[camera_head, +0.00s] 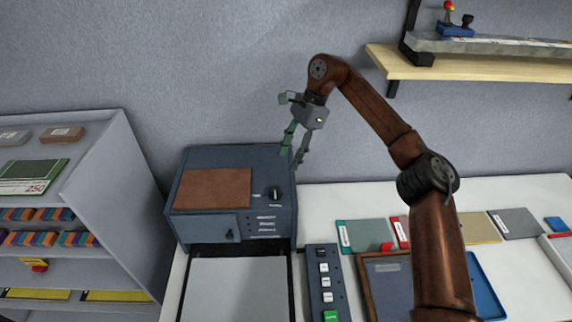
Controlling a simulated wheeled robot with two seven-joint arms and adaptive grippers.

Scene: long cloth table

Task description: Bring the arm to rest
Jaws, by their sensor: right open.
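My right gripper (294,147) hangs open and empty at the end of my brown right arm (377,109). The arm rises from the bottom right, bends at a raised elbow, and the fingers point down. In the picture the fingers overlap the right edge of a dark blue-grey machine (271,221); I cannot tell how far they are from it. My left gripper and left arm are not in view.
A grey shelf unit (137,206) stands at the left. A button panel (312,265), folders (362,233) and a framed board (369,285) lie on the white table (331,198). A wooden wall shelf (475,68) is at the upper right. Open air lies left of the gripper.

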